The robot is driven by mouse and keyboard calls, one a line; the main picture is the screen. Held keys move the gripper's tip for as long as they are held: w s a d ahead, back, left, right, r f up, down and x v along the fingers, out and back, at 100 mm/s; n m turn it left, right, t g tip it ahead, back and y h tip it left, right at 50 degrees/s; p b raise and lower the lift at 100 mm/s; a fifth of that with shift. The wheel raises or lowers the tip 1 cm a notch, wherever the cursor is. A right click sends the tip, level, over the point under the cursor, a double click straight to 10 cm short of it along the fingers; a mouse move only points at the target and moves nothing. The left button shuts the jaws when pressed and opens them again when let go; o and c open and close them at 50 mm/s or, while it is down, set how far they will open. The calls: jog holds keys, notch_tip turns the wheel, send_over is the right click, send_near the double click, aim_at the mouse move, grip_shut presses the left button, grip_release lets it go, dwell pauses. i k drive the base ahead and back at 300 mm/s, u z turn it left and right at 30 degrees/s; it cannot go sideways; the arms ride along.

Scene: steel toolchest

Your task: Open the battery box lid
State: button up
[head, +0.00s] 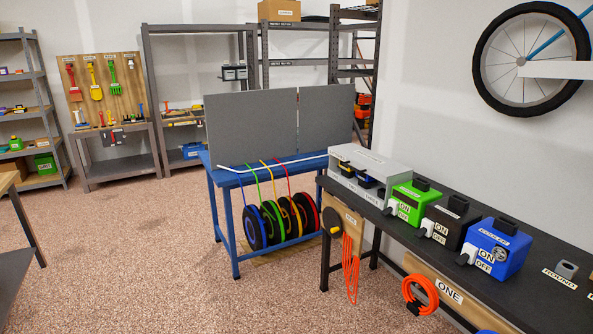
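My gripper is not in view. No box with a readable battery label shows. A long grey box (374,162) stands at the far left end of the dark bench, with black and yellow items in its front opening. Green (411,203), black (453,222) and blue (498,246) boxes stand in a row to its right. Each has a dark handle-like part on top, a white piece at its front left and ON and OFF labels. I cannot tell which of these is the battery box, or whether any lid is open.
The dark bench (540,290) runs along the right wall, with orange cords (351,268) hanging at its front. A blue table (225,180) with colored reels stands in the middle. Shelves (200,60) line the back. The speckled floor (170,270) is clear at centre left.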

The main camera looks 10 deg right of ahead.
aim_at(377, 166)
jog(key=u, duration=0.1)
jog(key=i, duration=0.95)
jog(key=u, duration=0.7)
